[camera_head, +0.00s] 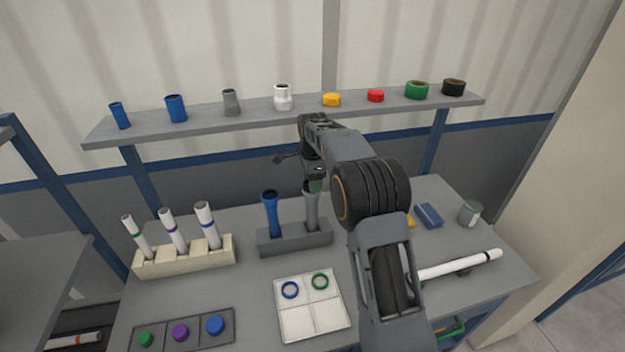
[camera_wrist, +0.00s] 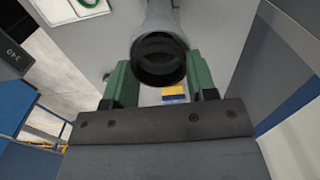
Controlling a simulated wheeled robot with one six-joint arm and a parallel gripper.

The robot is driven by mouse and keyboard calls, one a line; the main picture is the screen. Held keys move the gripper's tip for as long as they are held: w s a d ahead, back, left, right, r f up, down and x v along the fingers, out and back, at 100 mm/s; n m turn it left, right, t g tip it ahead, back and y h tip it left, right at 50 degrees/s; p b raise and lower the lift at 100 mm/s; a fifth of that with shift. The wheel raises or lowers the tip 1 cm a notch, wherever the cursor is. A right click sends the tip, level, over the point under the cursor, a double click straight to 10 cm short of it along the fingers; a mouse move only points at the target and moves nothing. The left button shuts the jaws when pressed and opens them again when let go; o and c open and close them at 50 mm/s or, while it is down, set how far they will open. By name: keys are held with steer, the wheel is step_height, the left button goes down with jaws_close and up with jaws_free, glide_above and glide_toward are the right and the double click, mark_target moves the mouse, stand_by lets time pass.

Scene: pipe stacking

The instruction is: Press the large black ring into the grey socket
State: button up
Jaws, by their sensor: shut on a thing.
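The grey socket (camera_head: 311,212) stands upright in the dark grey holder (camera_head: 296,243) beside a blue socket (camera_head: 270,214). My gripper (camera_head: 315,184) is directly above the grey socket's mouth in the head view, and the arm hides part of it. In the wrist view, the large black ring (camera_wrist: 158,72) is between the green fingers of my gripper (camera_wrist: 160,82). The gripper is shut on the ring. The ring lines up with the mouth of the grey socket (camera_wrist: 162,17). I cannot tell how deep it sits. The ring cannot be made out in the head view.
A beige rack (camera_head: 184,262) with white tubes stands left. A shelf (camera_head: 200,118) with several fittings runs behind my arm.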

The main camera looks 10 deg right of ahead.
steer(key=o, duration=1.3)
steer(key=shift+r+p, duration=3.15)
steer(key=shift+r, duration=0.35)
